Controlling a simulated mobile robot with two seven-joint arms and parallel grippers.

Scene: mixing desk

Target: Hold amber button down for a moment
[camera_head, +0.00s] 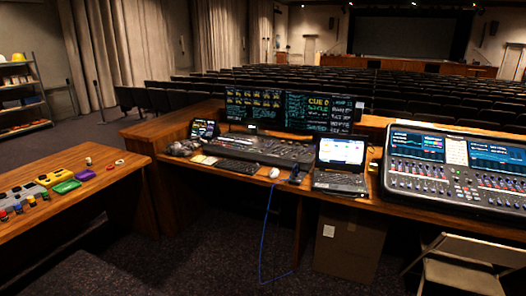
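No gripper of mine is in view. A wooden side desk (115,174) at the left bears a light grey panel (27,190) with small coloured parts. A yellow piece (54,177) lies on the desk, with a green tray (67,187) and a purple tray (85,175) beside it. Several small coloured caps or knobs, red, yellow and blue, stand near the left edge of the picture. They are too small to tell which one is the amber button.
The main desk bears a mixing console (262,149), a laptop (341,163), a white mouse (274,173) and a large mixer (455,178). A blue cable (268,225) hangs in front. A cardboard box (348,246) and a folding chair (462,270) stand on the right. Carpet (205,240) between the desks is clear.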

